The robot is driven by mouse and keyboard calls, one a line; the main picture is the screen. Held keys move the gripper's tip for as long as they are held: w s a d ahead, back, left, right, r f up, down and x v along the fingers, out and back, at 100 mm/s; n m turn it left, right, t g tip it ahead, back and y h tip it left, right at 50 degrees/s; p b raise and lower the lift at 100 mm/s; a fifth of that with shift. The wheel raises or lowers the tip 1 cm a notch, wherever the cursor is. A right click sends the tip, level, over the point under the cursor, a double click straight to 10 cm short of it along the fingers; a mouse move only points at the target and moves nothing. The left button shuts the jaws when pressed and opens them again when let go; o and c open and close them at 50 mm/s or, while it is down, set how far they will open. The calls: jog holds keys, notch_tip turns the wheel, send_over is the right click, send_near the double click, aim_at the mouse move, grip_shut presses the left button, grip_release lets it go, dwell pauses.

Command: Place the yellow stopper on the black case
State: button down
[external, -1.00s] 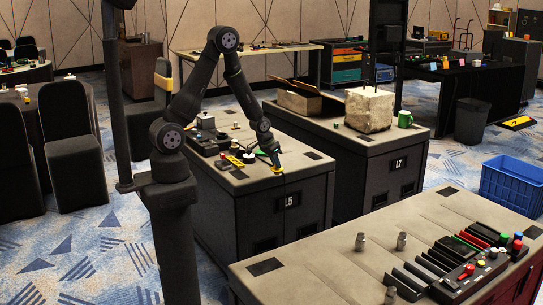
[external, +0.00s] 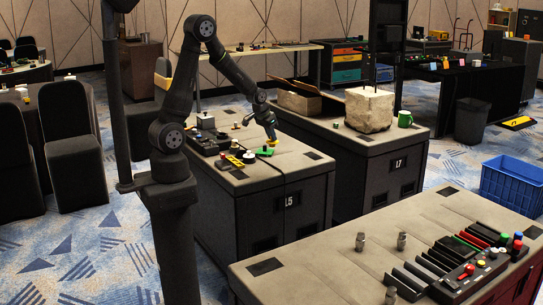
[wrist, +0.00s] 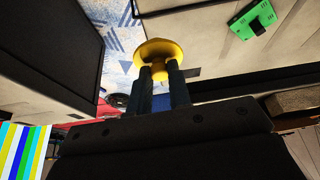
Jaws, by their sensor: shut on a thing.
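My gripper (external: 272,137) is shut on the yellow stopper (external: 273,142), above the back right part of the L5 cabinet top. In the wrist view the stopper (wrist: 158,46) shows as a wide yellow disc with a narrower stem between the fingertips (wrist: 159,72). A low black box with small parts on it (external: 205,142) lies on the left of the same top and looks like the black case. My gripper is to the right of it, apart from it. I cannot make out the box in the wrist view.
A green piece with a dark part on it (external: 265,152) lies just below my gripper in the picture. A white knob on a dark base (external: 249,157) and a yellow strip (external: 235,161) lie near it. The L7 cabinet (external: 375,165) carries a stone block (external: 369,109).

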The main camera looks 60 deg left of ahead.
jog(key=s+a+n+y, duration=0.1)
jog(key=s+a+n, duration=0.2)
jog(key=a, duration=2.2)
jog(key=shift+n, duration=0.3)
jog(key=shift+w+f, duration=0.2)
jog(key=shift+f, duration=5.75)
jog(key=shift+f, duration=0.35)
jog(key=c, duration=1.3)
grip_release()
jog(key=shift+o, duration=0.2)
jog(key=v, duration=1.7)
jog(key=shift+d+r, duration=0.3)
